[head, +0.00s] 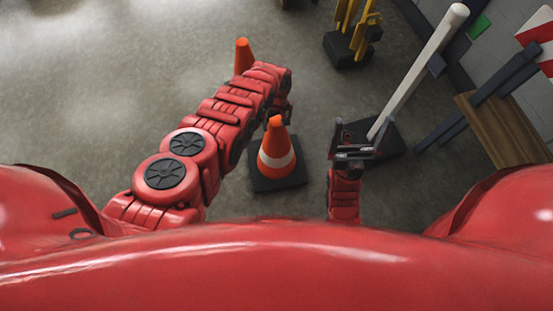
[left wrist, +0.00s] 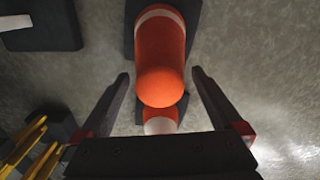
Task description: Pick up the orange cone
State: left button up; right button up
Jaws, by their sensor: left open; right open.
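An orange cone (head: 275,140) with a white band stands upright on a dark square base on the floor, between my two arms in the head view. In the left wrist view the orange cone (left wrist: 162,65) lies between and beyond the spread fingers, its rounded tip toward the camera. My left gripper (head: 285,108) is beside the cone's top, partly hidden behind its own red arm; in the left wrist view its fingers (left wrist: 160,82) are open with nothing between them touching. My right gripper (head: 355,145) is open and empty, to the right of the cone.
A white post (head: 420,70) on a dark base stands right of my right gripper. Yellow stands (head: 355,25) are at the back. Floor at left is clear.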

pick_arm(q)
grip_shut()
dwell(0.4)
jog(key=shift+r, duration=0.2)
